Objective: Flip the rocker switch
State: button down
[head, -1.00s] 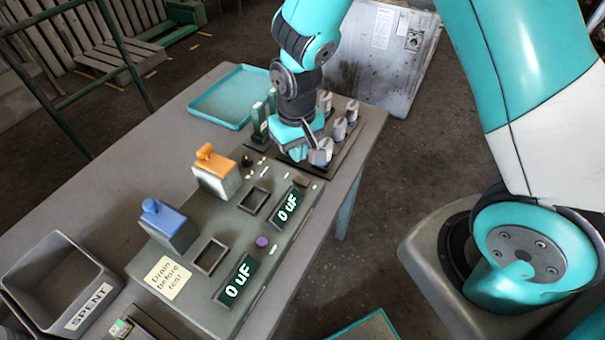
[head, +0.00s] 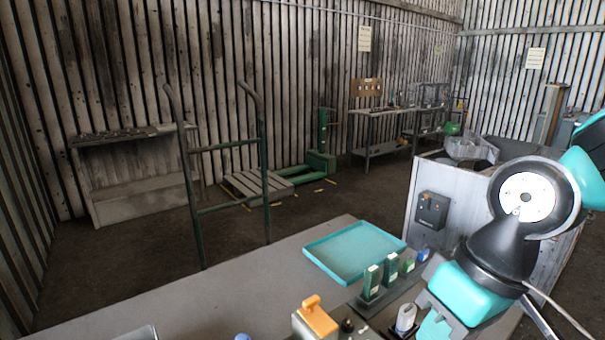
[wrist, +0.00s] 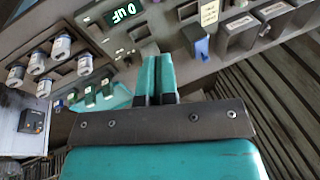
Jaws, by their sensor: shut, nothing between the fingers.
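A dark control box (head: 432,210) with small orange marks is on the side of the pale metal housing (head: 425,185), right of centre in the head view. It also shows at the left edge of the wrist view (wrist: 32,121). Its details are too small to tell whether the rocker switch is on it. My gripper (head: 436,326) is low at the right in the head view, over the bench and apart from the box. In the wrist view its teal fingers (wrist: 155,76) are together and empty.
The wrist view shows several capacitors (wrist: 61,46) and a display reading 0 uF (wrist: 122,14). A green-framed trolley (head: 228,147) stands behind.

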jog(key=shift+n+y, duration=0.3)
jog(key=shift+n, duration=0.4)
jog(key=s, duration=0.1)
jog(key=s+r, duration=0.1)
jog(key=s, duration=0.1)
jog(key=s+r, duration=0.1)
jog(key=shift+s, duration=0.3)
jog(key=w+d+f+n+h+b, duration=0.1)
jog(key=w+d+f+n+b, duration=0.1)
jog(key=w+f+n, duration=0.4)
jog(key=w+d+f+n+t+h+b, duration=0.1)
jog(key=w+d+f+n+h, duration=0.1)
jog(key=w+f+n, duration=0.4)
jog(key=w+d+n, duration=0.1)
jog(key=w+n, duration=0.4)
jog(key=n, duration=0.1)
jog(key=shift+d+f+b, duration=0.25)
jog(key=shift+d+b, duration=0.1)
jog(key=shift+b, duration=0.05)
jog(key=f, duration=0.4)
jog(key=f+p, duration=0.1)
jog(key=f, duration=0.4)
jog(key=w+a+f+p, duration=0.1)
jog(key=f, duration=0.4)
jog(key=shift+w, duration=0.1)
